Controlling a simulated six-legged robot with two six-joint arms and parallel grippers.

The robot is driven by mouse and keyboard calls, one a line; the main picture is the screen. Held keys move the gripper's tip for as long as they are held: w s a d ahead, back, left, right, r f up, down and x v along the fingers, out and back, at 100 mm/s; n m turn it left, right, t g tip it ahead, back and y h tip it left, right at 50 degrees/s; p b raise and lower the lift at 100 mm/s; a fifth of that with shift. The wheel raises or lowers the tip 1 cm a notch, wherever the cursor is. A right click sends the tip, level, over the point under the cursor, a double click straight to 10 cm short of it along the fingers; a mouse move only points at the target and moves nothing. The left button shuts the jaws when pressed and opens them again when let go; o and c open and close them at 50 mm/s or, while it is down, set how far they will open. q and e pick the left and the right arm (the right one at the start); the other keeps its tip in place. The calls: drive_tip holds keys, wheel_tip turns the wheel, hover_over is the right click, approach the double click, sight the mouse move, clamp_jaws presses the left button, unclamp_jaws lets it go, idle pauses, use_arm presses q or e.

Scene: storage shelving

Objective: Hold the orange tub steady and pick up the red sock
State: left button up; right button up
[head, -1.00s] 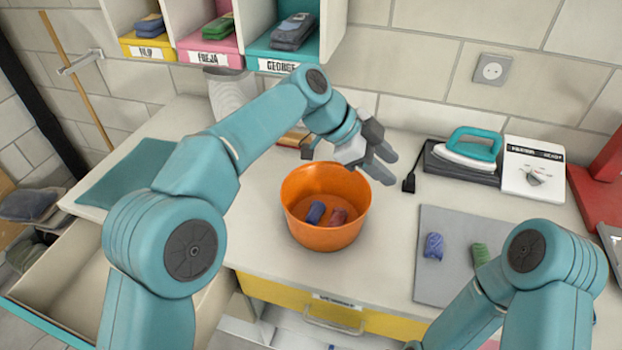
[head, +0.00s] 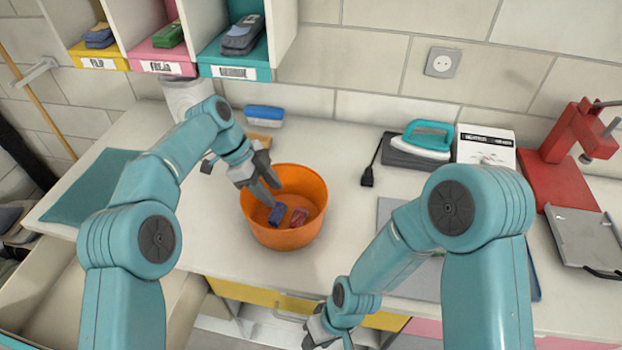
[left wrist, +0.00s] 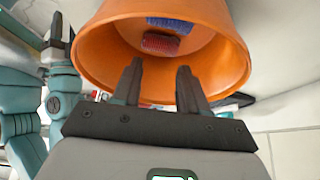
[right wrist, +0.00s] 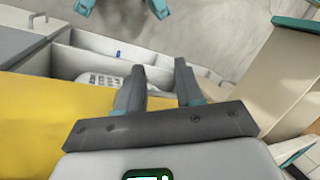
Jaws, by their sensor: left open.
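The orange tub (head: 285,239) stands upright on the white worktop. The rolled red sock (head: 298,217) lies inside it, beside a rolled blue sock (head: 277,214). My left gripper (head: 274,194) is open and points down at the tub's left side, with its fingertips over the opening. In the left wrist view the open fingers (left wrist: 160,66) are in front of the tub (left wrist: 95,50), with the red sock (left wrist: 160,42) beyond their tips.
An iron (head: 425,140), a white box (head: 487,145) and a red press (head: 560,150) stand to the right. My right arm hides part of a grey mat. Labelled cubbies (head: 235,72) hang above at left.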

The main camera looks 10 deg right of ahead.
drive_tip(key=w+a+r+g+y, duration=0.1)
drive_tip(key=w+a+r+g, duration=0.15)
drive_tip(key=a+r, duration=0.8)
drive_tip(key=w+d+r+m+t+h, duration=0.2)
drive_tip(key=w+d+r+m, duration=0.45)
drive_tip(key=w+r, duration=0.25)
drive_tip(key=w+d+r+m+t+h, duration=0.25)
drive_tip(key=w+d+r+m, duration=0.25)
drive_tip(key=w+d+r, duration=0.35)
hover_over(311, 240)
drive_tip(key=shift+y, duration=0.25)
drive_tip(key=f, duration=1.4)
drive_tip(key=shift+d+f, duration=0.3)
clamp_jaws()
drive_tip(key=shift+s, duration=0.1)
